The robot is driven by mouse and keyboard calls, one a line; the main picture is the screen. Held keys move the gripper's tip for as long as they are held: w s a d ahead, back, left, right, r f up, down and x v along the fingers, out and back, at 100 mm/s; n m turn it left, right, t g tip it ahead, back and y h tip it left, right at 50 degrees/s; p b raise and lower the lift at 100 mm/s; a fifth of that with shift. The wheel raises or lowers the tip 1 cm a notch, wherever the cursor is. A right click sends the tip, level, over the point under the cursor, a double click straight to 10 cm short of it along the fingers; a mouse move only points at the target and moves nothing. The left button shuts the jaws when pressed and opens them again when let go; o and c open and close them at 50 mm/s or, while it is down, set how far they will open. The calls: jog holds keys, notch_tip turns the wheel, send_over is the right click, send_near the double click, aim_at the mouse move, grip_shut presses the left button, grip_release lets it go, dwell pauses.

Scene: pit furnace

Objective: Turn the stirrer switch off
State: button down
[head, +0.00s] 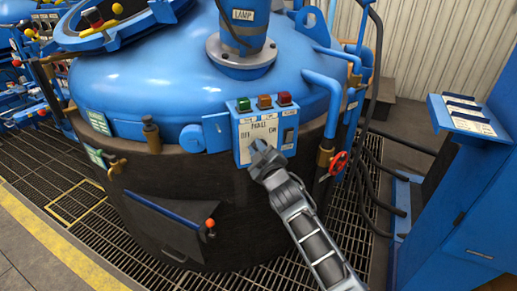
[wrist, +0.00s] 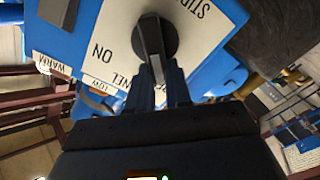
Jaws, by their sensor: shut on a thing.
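The stirrer switch (wrist: 155,38) is a dark round knob with a raised grip, on a white plate (wrist: 195,40) whose lettering appears upside down in the wrist view. "ON" is printed to the knob's left there; "OFF" is not visible in that view. In the head view the plate is on a blue control box (head: 243,152), with "OFF" at left and "ON" at right. My gripper (wrist: 160,75) is shut on the lower end of the knob's grip. In the head view my gripper (head: 260,150) hides the knob. I cannot tell which label the knob points to.
Green (head: 243,104), amber (head: 264,102) and red (head: 284,99) lamps top the box. A black rocker switch (head: 289,136) is beside the plate. A red valve wheel (head: 338,163) and blue pipes stand close on the right. The big blue vessel lid (head: 150,85) lies behind.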

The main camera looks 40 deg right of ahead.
dwell(0.3)
jog(key=c, duration=1)
grip_release()
jog(key=shift+c, duration=0.2)
jog(key=v, duration=0.7)
jog(key=shift+s+a, duration=0.15)
jog(key=shift+s, duration=0.2)
jog(key=shift+f, duration=0.1)
